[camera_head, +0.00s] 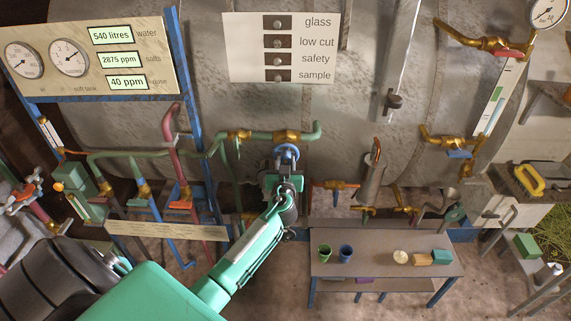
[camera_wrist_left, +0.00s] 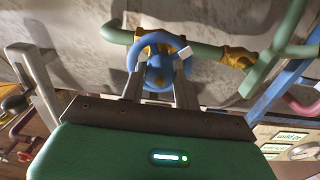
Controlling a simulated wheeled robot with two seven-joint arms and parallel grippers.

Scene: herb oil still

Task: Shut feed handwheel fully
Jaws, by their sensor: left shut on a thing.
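The feed handwheel is a blue wheel (camera_head: 286,152) on a brass valve in the green pipe, at the middle of the head view. In the left wrist view the blue wheel (camera_wrist_left: 157,62) shows at the top centre, with the brass valve body behind it. My left gripper (camera_wrist_left: 160,72) is shut on the wheel, one grey finger at each side. In the head view my left gripper (camera_head: 284,178) reaches up to the wheel and hides its lower part. The wheel's open or shut position cannot be told. My right gripper is not in view.
Green pipes (camera_head: 232,136) run left of the valve. A gauge board (camera_head: 90,62) stands upper left, and a label panel (camera_head: 250,48) is above. A small table (camera_head: 385,262) with cups and blocks stands lower right. An orange-handled valve (camera_head: 335,185) is close to the right.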

